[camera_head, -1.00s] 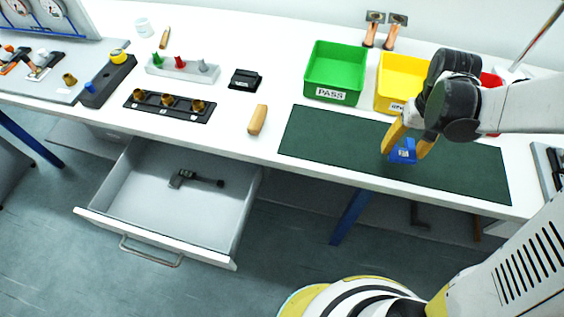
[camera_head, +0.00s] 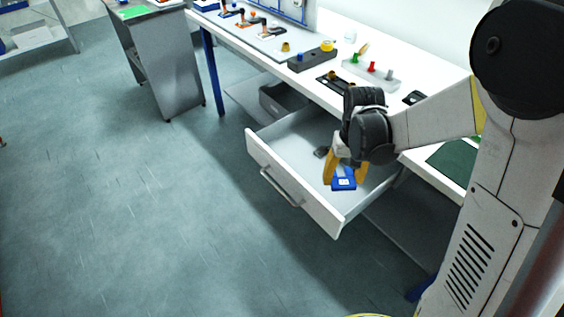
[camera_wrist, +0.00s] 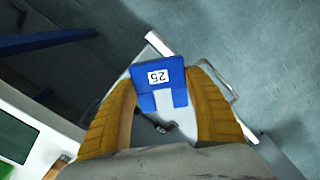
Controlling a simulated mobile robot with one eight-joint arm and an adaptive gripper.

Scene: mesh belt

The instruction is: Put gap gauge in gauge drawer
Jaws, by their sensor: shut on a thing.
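The gap gauge (camera_head: 343,183) is a blue block with a pale slot. The open drawer (camera_head: 298,192) is pulled out from under the bench. In the head view the gauge appears over the drawer's right part, held up in the air. A dark tool inside the drawer (camera_head: 320,152) is mostly hidden behind my arm.
The white bench (camera_head: 405,75) carries a dark strip with brass parts (camera_head: 335,85), a holder with coloured pegs (camera_head: 372,72) and a green mat (camera_head: 455,163). A grey bin (camera_head: 283,103) sits below the bench. A grey cabinet (camera_head: 165,75) stands at left. The floor before the drawer is clear.

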